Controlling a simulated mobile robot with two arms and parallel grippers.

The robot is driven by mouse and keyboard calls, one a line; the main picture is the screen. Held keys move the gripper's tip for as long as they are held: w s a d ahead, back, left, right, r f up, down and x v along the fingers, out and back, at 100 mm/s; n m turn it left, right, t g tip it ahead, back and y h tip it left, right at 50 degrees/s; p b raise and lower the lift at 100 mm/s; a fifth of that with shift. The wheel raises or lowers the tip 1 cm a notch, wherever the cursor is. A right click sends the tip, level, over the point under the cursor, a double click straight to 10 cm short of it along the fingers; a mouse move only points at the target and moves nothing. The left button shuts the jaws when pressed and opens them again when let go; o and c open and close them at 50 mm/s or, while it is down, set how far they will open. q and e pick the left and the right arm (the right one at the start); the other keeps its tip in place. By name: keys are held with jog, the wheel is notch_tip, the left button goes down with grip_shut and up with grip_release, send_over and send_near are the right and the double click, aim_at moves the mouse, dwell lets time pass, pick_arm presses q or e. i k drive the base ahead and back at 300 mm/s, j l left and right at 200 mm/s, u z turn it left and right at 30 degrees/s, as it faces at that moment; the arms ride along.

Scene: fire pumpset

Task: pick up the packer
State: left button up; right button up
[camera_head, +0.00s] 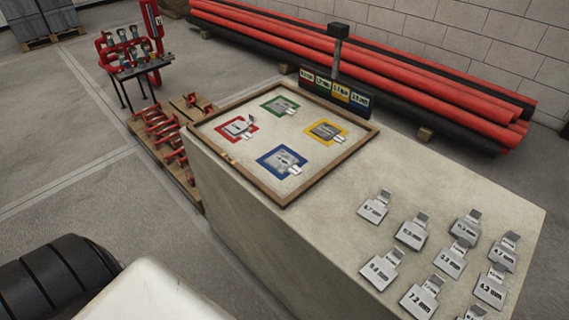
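Several flat grey metal packers with tabs and printed mm sizes lie spread on the right part of the pale worktop (330,225). Among them are a far-left packer (374,208), a packer below it (380,271), a middle packer (451,261) and a right packer (490,288). One at the bottom edge is cut off. In a wooden-framed tray (236,162), similar plates lie on red (238,129), green (281,106), yellow (326,131) and blue (283,160) squares. Neither of my grippers is in view.
A sign with coloured labels (335,91) and a dark post (338,50) stand behind the tray. Red pipes (380,50) lie along the wall. A pallet with red parts (165,135) and a red-and-black stand (135,60) are at left. The worktop between tray and packers is clear.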

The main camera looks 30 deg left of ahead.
aim_at(375, 211)
jog(key=j+z, duration=0.85)
jog(key=j, duration=0.2)
jog(key=k+j+z, duration=0.1)
jog(key=j+z, duration=0.35)
